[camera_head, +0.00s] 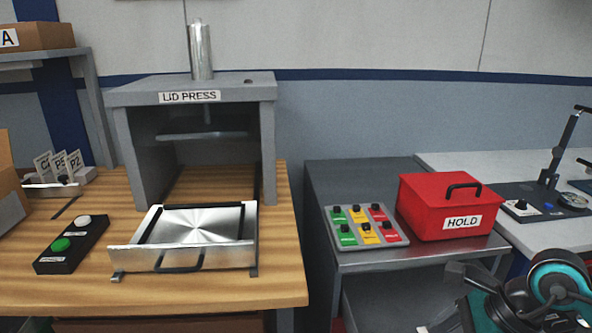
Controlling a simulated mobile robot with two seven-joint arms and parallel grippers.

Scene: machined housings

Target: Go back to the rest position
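My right arm, teal and black, comes in at the bottom right corner. Its gripper (446,300) is in front of the grey side table, below the red box, and is partly cut off by the frame edge. I see nothing held in it, but its fingers are too unclear to tell open from shut. My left gripper is not in view.
The lid press (190,97) stands on the wooden bench (230,290), its metal tray (185,262) pulled out in front. A button box (70,245) lies left. A coloured button panel (366,227) and the red HOLD box (440,205) sit on the grey table (350,180). A fixture (545,190) stands right.

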